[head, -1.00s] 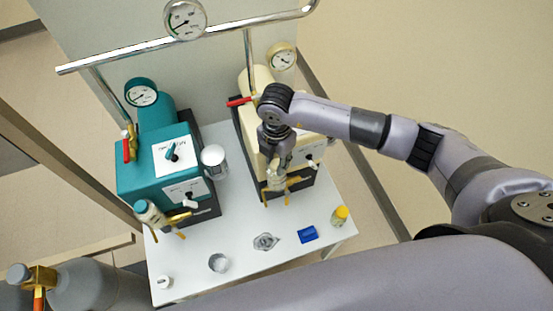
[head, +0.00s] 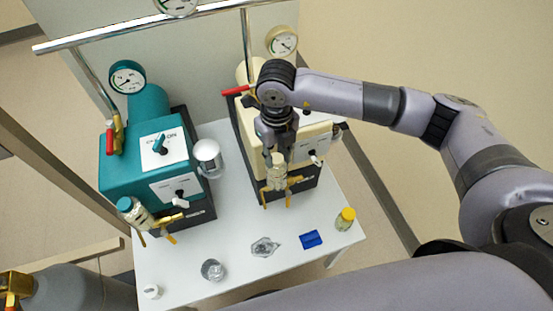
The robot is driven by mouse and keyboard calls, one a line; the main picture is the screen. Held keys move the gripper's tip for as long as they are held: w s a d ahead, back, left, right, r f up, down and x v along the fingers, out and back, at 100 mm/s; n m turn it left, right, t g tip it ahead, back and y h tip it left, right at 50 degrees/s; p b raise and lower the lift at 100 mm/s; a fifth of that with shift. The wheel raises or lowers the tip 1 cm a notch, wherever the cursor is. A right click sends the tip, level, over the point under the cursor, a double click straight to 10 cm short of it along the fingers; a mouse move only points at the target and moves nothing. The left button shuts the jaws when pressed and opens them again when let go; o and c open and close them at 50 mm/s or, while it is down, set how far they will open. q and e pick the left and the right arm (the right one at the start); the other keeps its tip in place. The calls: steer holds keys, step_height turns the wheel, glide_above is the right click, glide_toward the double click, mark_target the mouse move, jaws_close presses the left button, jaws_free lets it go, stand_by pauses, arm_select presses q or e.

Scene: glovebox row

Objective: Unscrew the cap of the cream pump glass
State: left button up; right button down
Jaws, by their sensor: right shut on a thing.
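The cream pump (head: 314,142) stands at the back right of the white table. Its small glass (head: 277,176) is upright at the pump's front, between brass fittings (head: 294,181). My right gripper (head: 277,157) comes down from above and is shut on the top of this glass, where the cap (head: 275,160) is. The fingers hide most of the cap, so I cannot tell how far it is turned. My left gripper is not in view.
The teal pump (head: 117,167) stands to the left, with its own capped glass (head: 131,209). A gas cylinder (head: 75,285) is at the lower left.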

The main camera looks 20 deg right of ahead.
steer(key=shift+f+n+b, duration=0.2)
steer(key=shift+n+b, duration=0.45)
steer(key=shift+n, duration=0.35)
steer(key=shift+r+n, duration=0.15)
steer(key=shift+n, duration=0.35)
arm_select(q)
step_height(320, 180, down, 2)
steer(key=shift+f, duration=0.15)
arm_select(e)
steer(key=c, duration=1.5)
jaws_free()
